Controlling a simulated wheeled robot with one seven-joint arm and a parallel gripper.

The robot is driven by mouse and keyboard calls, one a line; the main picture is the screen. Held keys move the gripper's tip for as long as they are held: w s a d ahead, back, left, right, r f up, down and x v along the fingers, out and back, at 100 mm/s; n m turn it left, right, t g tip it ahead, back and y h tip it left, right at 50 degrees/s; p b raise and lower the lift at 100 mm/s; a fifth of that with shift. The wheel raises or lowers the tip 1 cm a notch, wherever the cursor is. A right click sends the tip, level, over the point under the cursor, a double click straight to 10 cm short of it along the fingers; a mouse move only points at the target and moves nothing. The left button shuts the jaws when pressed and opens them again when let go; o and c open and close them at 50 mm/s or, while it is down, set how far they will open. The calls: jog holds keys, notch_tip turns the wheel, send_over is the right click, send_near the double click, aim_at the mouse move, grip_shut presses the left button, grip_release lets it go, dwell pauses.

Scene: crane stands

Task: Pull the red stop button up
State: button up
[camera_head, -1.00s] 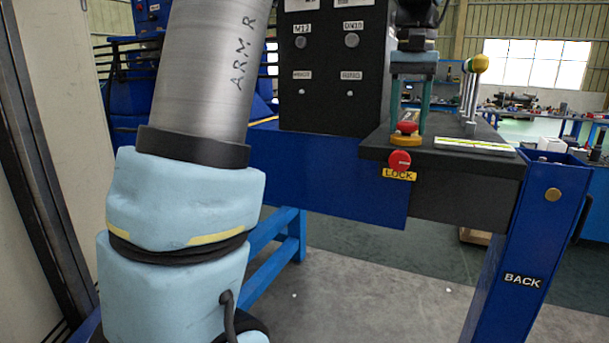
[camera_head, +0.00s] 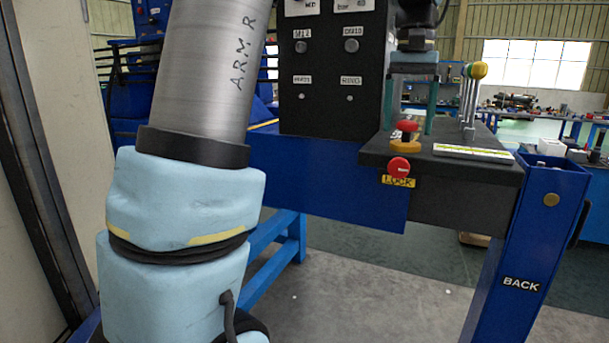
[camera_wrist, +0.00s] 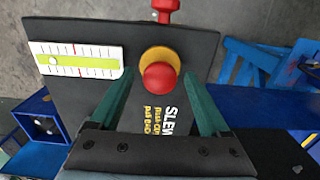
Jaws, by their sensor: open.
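The red stop button (camera_head: 408,126) stands upright on its yellow base (camera_head: 405,147) on the dark panel top. A gap with a stem shows between its red cap and the base. In the wrist view the red cap (camera_wrist: 160,77) lies between the fingertips, over the yellow ring (camera_wrist: 160,55). My gripper (camera_head: 410,128) comes down from above, with its teal fingers open on either side of the button. In the wrist view my gripper (camera_wrist: 159,80) shows space between the cap and both fingers.
A second red knob (camera_head: 399,167) sits on the panel's front face above a yellow LOCK label (camera_head: 398,181). Levers (camera_head: 470,100) with a yellow ball stand behind right. A white scale plate (camera_head: 473,152) lies to the right. A black control box (camera_head: 333,70) rises on the left.

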aim_at(408, 121)
notch_tip(408, 121, up, 7)
jog(key=p, duration=0.7)
jog(key=shift+r, duration=0.1)
jog(key=shift+s, duration=0.1)
